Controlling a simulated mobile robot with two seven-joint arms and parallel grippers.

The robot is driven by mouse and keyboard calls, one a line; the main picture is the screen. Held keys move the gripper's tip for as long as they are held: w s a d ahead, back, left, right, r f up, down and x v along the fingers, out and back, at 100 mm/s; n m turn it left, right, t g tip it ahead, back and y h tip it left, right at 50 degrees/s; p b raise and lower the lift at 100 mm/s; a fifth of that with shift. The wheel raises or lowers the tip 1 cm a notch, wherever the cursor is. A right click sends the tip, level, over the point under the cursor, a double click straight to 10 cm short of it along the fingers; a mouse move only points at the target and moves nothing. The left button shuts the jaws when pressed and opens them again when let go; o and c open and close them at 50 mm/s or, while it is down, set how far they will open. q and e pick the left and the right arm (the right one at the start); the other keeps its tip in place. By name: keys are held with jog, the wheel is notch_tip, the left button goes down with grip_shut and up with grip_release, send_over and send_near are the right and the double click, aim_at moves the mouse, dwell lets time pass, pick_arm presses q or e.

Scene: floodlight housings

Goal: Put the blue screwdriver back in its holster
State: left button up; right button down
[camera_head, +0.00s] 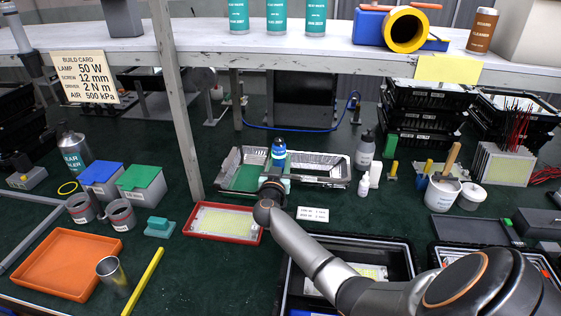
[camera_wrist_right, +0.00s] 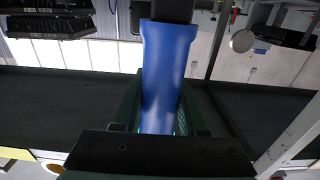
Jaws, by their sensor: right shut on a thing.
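My right gripper (camera_wrist_right: 160,128) is shut on a blue cylinder with a black part at its far end, which I take to be the blue screwdriver (camera_wrist_right: 167,75). In the head view, my right gripper (camera_head: 273,187) is over the front of the grey metal housing (camera_head: 325,181) in the middle of the bench. A blue upright thing (camera_head: 279,148) shows just above the gripper and seems to be the held screwdriver. Its lower end is hidden. I cannot pick out the holster for certain. My left gripper is not in view.
A red tray (camera_head: 250,235) lies in front of the housing, and a black crate (camera_head: 403,258) is at front right. A bottle (camera_head: 365,150) and a white bucket (camera_head: 442,195) stand to the right. A shelf post (camera_head: 181,110) rises at left, under the shelf (camera_head: 350,54).

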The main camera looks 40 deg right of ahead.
notch_tip(320, 180, down, 7)
jog(key=b, duration=0.4)
dwell(2.4)
jog(key=c, duration=0.7)
grip_release()
jog(key=o, duration=0.3)
jog(key=shift+f, duration=0.1)
jog(key=p+v, duration=0.2)
jog(key=v, duration=1)
jog(key=shift+s+a, duration=0.15)
jog(key=shift+a, duration=0.1)
